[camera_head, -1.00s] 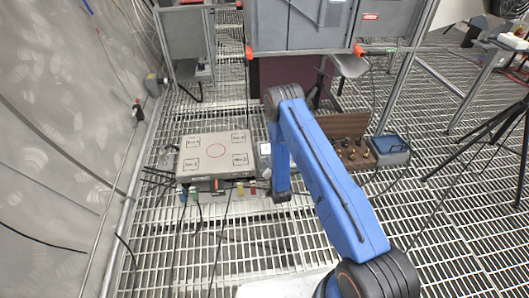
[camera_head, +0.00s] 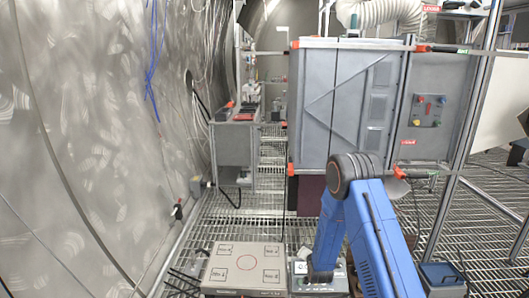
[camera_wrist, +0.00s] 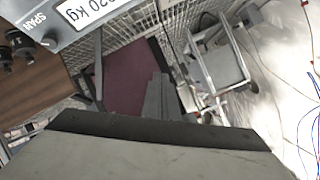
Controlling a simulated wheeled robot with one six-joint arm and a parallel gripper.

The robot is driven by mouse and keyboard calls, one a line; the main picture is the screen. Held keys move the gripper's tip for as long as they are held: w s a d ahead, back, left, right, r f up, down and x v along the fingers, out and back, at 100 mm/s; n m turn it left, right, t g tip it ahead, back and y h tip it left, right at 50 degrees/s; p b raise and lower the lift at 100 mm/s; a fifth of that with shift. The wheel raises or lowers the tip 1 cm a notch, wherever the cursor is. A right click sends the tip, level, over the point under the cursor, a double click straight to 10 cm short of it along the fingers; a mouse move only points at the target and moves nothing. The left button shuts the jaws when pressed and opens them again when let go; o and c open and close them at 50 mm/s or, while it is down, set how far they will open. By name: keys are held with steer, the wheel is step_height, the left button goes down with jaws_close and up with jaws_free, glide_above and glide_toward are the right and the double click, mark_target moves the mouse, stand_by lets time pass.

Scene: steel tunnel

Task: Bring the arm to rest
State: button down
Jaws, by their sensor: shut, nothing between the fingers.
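My blue arm (camera_head: 368,225) rises from the lower right in the head view, bends at a dark joint (camera_head: 355,172), and its forelink hangs down at the left. The forelink's lower end is in front of a small grey device beside the flat box. My gripper hardly shows in the head view. In the wrist view, its dark grey fingers (camera_wrist: 160,97) appear together with nothing held between them. A broad pale block with a black edge fills the bottom of that view.
A flat box (camera_head: 246,268) with a red circle and marked corners lies on the grated floor, left of the arm. A grey cabinet (camera_head: 345,105) stands behind the arm. A blue-grey case (camera_head: 443,277) lies at right. The curved wall (camera_head: 90,150) closes the left side.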

steer(key=s+d+r+n+g, duration=0.1)
steer(key=s+r, duration=0.2)
steer(key=r, duration=0.6)
steer(key=s+d+r+n+g, duration=0.1)
steer(key=s+r, duration=0.3)
steer(key=r, duration=0.5)
steer(key=s+d+r+n+g, duration=0.1)
steer(key=s+d+r+g, duration=0.15)
steer(key=s+r, duration=1)
steer(key=s+d+r+n+g, duration=0.1)
steer(key=s+r, duration=0.1)
steer(key=s, duration=1.1)
steer(key=s+d+r+n+g, duration=0.1)
steer(key=s+d+r+g, duration=0.1)
steer(key=s, duration=1.1)
steer(key=s+d+r+n+g, duration=0.1)
steer(key=s+r, duration=0.2)
steer(key=s, duration=1.1)
steer(key=shift+d+r, duration=0.15)
steer(key=shift+r, duration=0.25)
